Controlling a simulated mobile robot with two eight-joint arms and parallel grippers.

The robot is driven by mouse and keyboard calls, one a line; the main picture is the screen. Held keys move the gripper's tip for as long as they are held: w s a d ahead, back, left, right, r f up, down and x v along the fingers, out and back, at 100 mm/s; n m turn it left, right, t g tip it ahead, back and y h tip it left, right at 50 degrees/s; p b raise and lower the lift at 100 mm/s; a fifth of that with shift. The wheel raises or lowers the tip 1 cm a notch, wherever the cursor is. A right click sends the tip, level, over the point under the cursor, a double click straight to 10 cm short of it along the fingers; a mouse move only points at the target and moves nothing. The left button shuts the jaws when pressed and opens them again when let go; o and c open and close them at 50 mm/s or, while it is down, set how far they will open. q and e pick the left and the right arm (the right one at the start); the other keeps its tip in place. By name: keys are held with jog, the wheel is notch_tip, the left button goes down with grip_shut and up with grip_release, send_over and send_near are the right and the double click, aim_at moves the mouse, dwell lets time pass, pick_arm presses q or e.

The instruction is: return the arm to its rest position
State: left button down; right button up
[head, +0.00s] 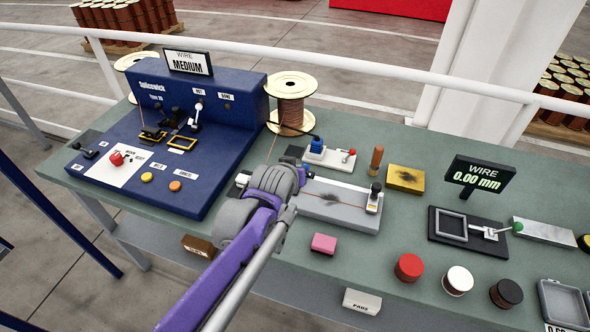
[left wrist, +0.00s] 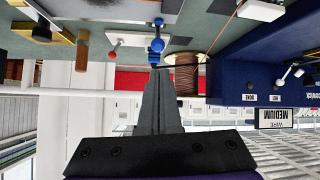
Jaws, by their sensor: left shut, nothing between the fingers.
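My left arm (head: 235,265), purple and grey, reaches in from the bottom of the head view over the middle of the bench. Its wrist lies over the left end of a grey plate (head: 345,212) with a wire along it; the gripper is largely hidden behind the arm there. In the left wrist view my left gripper (left wrist: 157,72) is shut and empty, its dark fingers together. The fingertips line up in that picture with a small blue-knobbed fixture (head: 316,143); I cannot tell whether they touch. My right gripper is in no view.
A blue machine (head: 215,95) stands left of the arm, a copper wire spool (head: 291,105) behind it. Right are a wooden-handled tool (head: 376,160), a yellow block (head: 405,178) and a wire display (head: 478,172). A pink block (head: 324,243) and several round pots, one red (head: 409,267), sit near the front edge.

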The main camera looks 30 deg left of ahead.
pick_arm(q)
jog(key=shift+w+a+f, duration=0.1)
jog(key=shift+w, duration=0.1)
jog(key=shift+s, duration=0.1)
jog(key=s+d+f+m+g+h, duration=0.1)
jog(key=s+d+f, duration=0.3)
jog(key=s, duration=0.5)
jog(key=s+d+f+m+g+h, duration=0.2)
jog(key=s+d+f+m+g, duration=0.1)
jog(key=s+d, duration=0.5)
notch_tip(320, 180, down, 2)
jog(key=shift+s+d+f+m, duration=0.15)
jog(key=shift+s+m, duration=0.35)
jog(key=shift+s, duration=0.25)
